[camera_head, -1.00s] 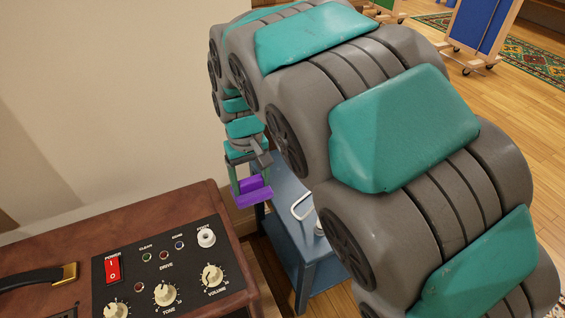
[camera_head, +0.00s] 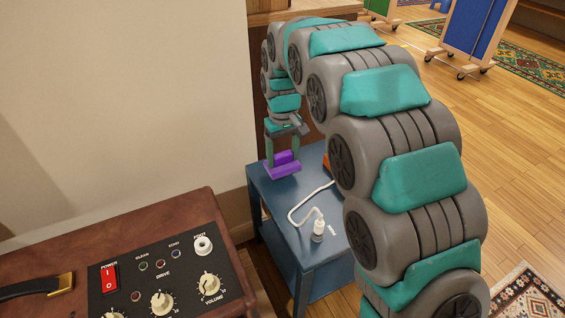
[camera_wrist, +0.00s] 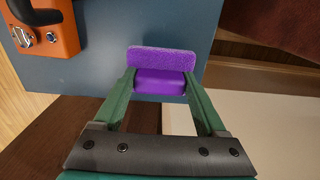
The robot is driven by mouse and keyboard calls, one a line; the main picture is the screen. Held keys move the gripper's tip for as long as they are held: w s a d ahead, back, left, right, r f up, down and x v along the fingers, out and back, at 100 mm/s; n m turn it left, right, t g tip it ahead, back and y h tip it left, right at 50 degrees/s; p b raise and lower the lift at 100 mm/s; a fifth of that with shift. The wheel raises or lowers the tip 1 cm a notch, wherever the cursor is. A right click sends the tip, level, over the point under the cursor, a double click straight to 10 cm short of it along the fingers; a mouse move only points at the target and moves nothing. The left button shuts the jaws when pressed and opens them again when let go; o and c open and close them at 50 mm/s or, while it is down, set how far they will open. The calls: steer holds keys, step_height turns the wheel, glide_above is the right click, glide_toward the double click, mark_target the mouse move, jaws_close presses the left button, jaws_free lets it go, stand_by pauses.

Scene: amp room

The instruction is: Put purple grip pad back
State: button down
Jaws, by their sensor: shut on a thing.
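The purple grip pad (camera_head: 284,170) is held between the two fingers of my gripper (camera_head: 283,155), which point down over the back left part of the blue side table (camera_head: 278,195). In the wrist view the pad (camera_wrist: 162,60) spans the tips of the green fingers of my gripper (camera_wrist: 160,80) and looks stepped, with a lighter bar and a darker block. Behind it in that view is the blue tabletop (camera_wrist: 105,65). I cannot tell whether the pad touches the table.
A white cable with a plug (camera_head: 318,227) lies or stands on the table's front part. An orange device (camera_wrist: 52,42) with a black handle is on the table; my arm mostly hides it in the head view. A brown amp (camera_head: 190,205) stands at the lower left, beside the wall.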

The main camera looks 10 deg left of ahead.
mark_target(282, 163)
steer(key=shift+f, duration=1.35)
steer(key=shift+f, duration=0.2)
jaws_free()
steer(key=shift+r, duration=0.1)
step_height(282, 163, up, 11)
steer(key=shift+r, duration=0.6)
